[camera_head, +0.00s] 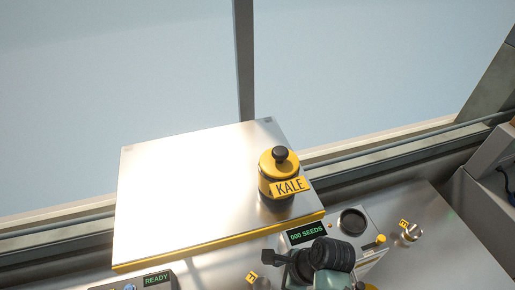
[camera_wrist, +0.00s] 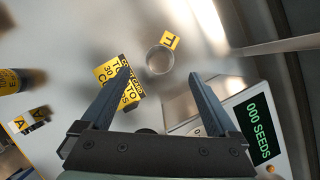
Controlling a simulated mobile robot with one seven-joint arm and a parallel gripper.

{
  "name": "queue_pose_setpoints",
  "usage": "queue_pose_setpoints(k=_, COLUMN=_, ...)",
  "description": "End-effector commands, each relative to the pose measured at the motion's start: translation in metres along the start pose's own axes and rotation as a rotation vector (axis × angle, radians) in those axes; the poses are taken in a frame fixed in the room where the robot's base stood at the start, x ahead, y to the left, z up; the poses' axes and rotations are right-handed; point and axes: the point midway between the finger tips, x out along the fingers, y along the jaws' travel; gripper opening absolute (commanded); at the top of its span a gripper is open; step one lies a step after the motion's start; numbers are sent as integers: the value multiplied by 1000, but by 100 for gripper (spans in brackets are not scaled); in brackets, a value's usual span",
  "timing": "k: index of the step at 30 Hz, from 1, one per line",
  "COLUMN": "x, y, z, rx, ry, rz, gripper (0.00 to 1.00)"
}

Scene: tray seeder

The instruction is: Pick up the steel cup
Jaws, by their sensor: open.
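My gripper (camera_wrist: 159,76) is open, with one finger on each side of the picture and the cup just beyond the gap between the tips. The cup is apart from the fingers and nothing is held. In the head view, a small steel cup (camera_head: 261,284) shows at the bottom edge, partly cut off, left of my dark gripper. Another small steel cup (camera_head: 412,233) with a yellow tag stands farther right.
A yellow label (camera_wrist: 117,82) about tomatoes lies left of the cup. A seed counter (camera_head: 305,233) reads 000 SEEDS. A yellow KALE jar (camera_head: 279,167) stands on the steel plate (camera_head: 180,190). A READY display (camera_head: 156,279) is at bottom left.

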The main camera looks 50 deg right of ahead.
Motion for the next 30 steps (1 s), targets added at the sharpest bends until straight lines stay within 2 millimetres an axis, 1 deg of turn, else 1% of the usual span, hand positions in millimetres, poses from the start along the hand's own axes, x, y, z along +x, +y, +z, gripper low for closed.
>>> queue_pose_setpoints(k=1, x=10, y=1, z=0, rx=0, ry=1, rz=3, gripper=95)
queue_pose_setpoints(k=4, x=25, y=0, z=0, rx=-2, ry=0, rz=1, gripper=95)
queue_pose_setpoints(k=6, x=32, y=0, z=0, rx=-2, ry=0, rz=0, gripper=95)
queue_pose_setpoints(k=11, x=41, y=0, z=0, rx=-2, ry=0, rz=-2, gripper=95)
queue_pose_setpoints(k=13, x=47, y=0, z=0, rx=-2, ry=1, rz=0, gripper=95)
queue_pose_setpoints(k=21, x=82, y=1, z=0, rx=-3, ry=1, rz=-1, gripper=95)
queue_pose_setpoints(k=25, x=89, y=0, z=0, rx=-4, ry=1, rz=-3, gripper=95)
queue_pose_setpoints(k=30, x=90, y=0, z=0, rx=-4, ry=0, rz=-3, gripper=95)
